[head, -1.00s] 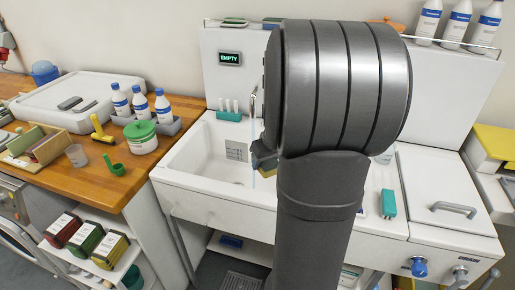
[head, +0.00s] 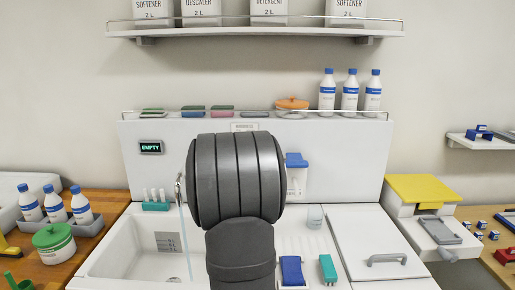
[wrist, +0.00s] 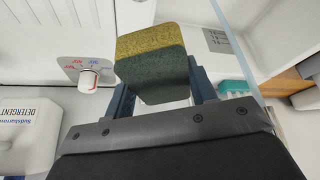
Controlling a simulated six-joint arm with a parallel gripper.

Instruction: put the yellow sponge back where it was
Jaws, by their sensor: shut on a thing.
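The yellow sponge (wrist: 150,45), with a dark green layer along one side, is held in my gripper (wrist: 161,88) in the wrist view. The blue fingers are closed on either side of it. In the head view my own arm hides both the gripper and the sponge. The sink (head: 130,250) is at the lower left of the head view. Several flat coloured pads lie along the ledge above it, including a blue-and-green one (head: 193,111), a pink-and-green one (head: 222,111) and a green one (head: 152,112).
Water runs from the tap (head: 179,190); the stream (wrist: 234,50) passes right of the sponge in the wrist view. A control dial (wrist: 88,78) is on its left. A display (head: 150,147) reads EMPTY.

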